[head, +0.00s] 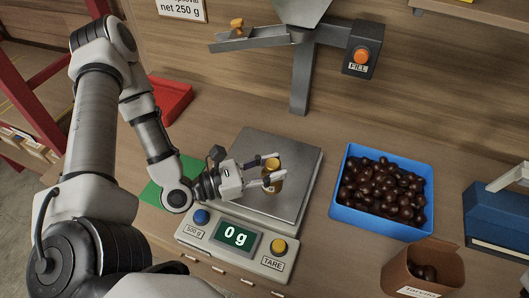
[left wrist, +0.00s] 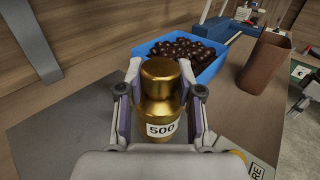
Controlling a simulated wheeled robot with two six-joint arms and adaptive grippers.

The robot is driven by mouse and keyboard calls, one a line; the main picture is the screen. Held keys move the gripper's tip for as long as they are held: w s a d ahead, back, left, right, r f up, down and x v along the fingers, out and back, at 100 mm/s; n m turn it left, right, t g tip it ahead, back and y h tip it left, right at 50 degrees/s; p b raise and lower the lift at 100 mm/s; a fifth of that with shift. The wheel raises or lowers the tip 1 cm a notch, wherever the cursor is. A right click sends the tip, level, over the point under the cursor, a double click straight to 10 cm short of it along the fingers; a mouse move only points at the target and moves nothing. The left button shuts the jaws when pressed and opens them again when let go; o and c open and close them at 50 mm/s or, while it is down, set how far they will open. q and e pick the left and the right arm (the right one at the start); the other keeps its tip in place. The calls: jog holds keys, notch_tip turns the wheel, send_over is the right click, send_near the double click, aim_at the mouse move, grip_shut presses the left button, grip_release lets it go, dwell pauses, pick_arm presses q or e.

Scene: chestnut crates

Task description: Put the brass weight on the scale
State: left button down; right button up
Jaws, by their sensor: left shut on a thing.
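The brass weight (head: 273,176) is a gold cylinder with a knob. It is between the fingers of my left gripper (head: 267,172), which is shut on it. In the left wrist view the weight (left wrist: 161,100) stands upright and shows a "500" label between the two fingers (left wrist: 160,108). The scale has a grey plate (head: 296,146) and a front panel (head: 197,236) whose display reads "0 g". The weight is over the plate; I cannot see a clear gap or contact beneath it.
A blue crate (head: 341,211) of chestnuts stands right of the scale. A brown paper bag (head: 447,267) with chestnuts is at front right, a blue device (head: 491,222) beyond it. A green mat (head: 157,196) and red tray (head: 171,97) lie left. A chute with a FILL button (head: 361,56) rises behind.

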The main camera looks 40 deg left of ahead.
pick_arm(q)
jog(key=w+a+f, duration=0.1)
jog(key=w+a, duration=0.1)
jog(key=w+a+f+b, duration=0.1)
jog(key=w+a, duration=0.1)
jog(key=w+a+f+b, duration=0.1)
jog(key=w+a, duration=0.1)
jog(key=shift+f, duration=0.4)
jog(key=shift+w+f, duration=0.1)
jog(key=shift+f, duration=0.15)
jog(key=shift+w, duration=0.1)
pick_arm(e)
notch_tip(320, 180, down, 3)
jog(key=shift+f, duration=0.1)
pick_arm(q)
jog(key=shift+f, duration=0.15)
jog(key=c, duration=0.8)
grip_release()
jog(key=shift+c, duration=0.2)
jog(key=shift+o, duration=0.4)
pick_arm(e)
jog(key=shift+f, duration=0.15)
